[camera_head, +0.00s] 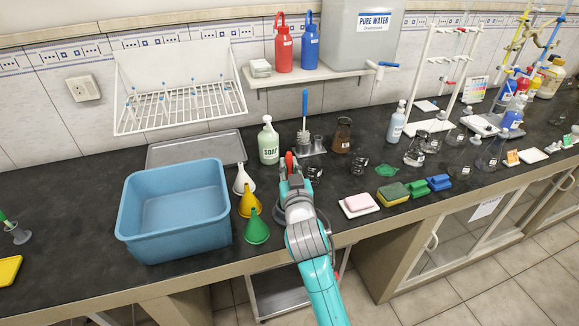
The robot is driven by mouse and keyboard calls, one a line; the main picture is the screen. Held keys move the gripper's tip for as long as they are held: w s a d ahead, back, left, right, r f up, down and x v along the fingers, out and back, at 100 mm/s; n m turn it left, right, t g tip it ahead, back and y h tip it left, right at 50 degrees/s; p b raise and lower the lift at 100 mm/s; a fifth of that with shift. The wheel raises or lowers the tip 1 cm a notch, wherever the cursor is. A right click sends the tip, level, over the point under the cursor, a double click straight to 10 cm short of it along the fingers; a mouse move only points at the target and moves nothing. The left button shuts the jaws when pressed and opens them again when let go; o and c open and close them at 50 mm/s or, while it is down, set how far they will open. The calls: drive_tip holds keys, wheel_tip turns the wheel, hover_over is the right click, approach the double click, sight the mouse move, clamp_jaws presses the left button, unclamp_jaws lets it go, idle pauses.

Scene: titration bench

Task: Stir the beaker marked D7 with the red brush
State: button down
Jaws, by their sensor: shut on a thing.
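My gripper (291,181) is at the far end of my teal and grey arm, above the counter just right of the funnels. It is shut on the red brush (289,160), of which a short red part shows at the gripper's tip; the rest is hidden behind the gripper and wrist. Several small glass vessels stand nearby, one partly hidden just right of the gripper (316,173) and one further right (359,165). Larger labelled glassware (415,151) stands beyond. The labels are too small to read, so I cannot tell which beaker is D7.
A blue brush (305,107) stands in a grey holder behind my gripper. A soap bottle (268,143), white, yellow and green funnels (256,229) and a blue basin (175,211) are left. A brown vessel (342,136), sponges (392,193) and a pink soap dish (360,204) are right.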

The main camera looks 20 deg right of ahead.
sight(289, 153)
drive_tip(key=shift+r, duration=4.2)
